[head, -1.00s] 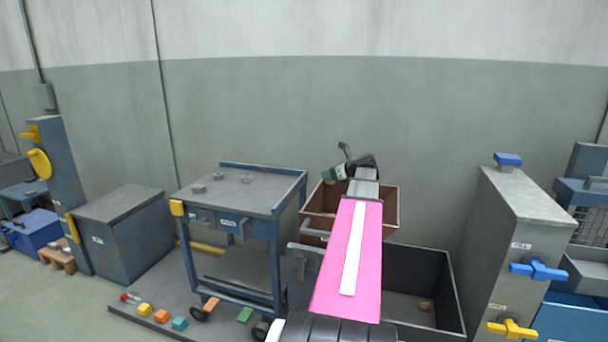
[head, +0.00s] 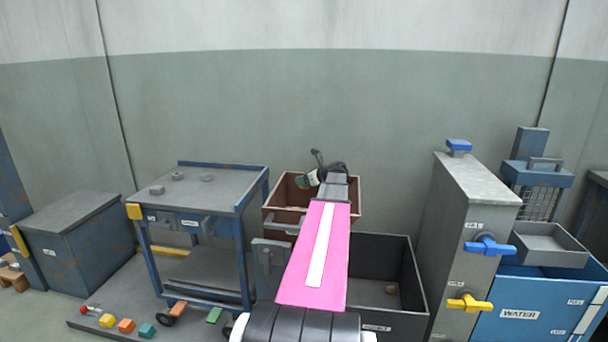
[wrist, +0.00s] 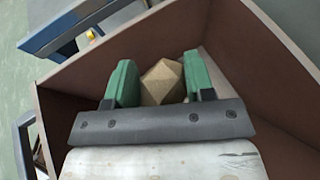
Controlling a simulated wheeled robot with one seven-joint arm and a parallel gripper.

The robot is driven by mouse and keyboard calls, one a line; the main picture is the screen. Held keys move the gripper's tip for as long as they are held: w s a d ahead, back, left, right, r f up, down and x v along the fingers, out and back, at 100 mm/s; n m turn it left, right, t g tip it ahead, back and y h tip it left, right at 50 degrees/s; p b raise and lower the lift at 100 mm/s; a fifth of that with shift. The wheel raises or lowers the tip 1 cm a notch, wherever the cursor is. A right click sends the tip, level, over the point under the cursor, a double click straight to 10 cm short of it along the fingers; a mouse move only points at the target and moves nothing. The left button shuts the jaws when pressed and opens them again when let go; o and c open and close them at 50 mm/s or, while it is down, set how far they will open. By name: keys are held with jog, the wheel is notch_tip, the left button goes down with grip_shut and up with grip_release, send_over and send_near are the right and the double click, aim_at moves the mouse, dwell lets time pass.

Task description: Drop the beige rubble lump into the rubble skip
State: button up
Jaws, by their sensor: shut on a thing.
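My gripper (head: 307,180) is over the brown open-topped box (head: 285,192) in the head view. In the wrist view, its two green fingers (wrist: 161,84) are shut on the beige rubble lump (wrist: 162,80), with the box's brown walls (wrist: 235,45) around and below them. The lump cannot be made out in the head view. A dark grey open bin (head: 413,300) stands in front of the box, partly hidden by my pink arm. A small brown lump (head: 390,290) lies in it. I cannot read which container is the rubble skip.
A blue-framed cart (head: 220,190) stands to the left, with coloured blocks (head: 126,325) on the floor mat before it. A grey cabinet (head: 475,210) with blue and yellow valve handles stands close to the right of the bin. A blue water tank (head: 530,300) is farther right.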

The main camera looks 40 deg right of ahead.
jog(key=shift+f, duration=0.3)
jog(key=o, duration=1)
jog(key=shift+s, duration=0.1)
jog(key=v, duration=1)
jog(key=shift+s+d+r, duration=0.1)
jog(key=shift+s+r, duration=0.05)
jog(key=shift+s, duration=0.15)
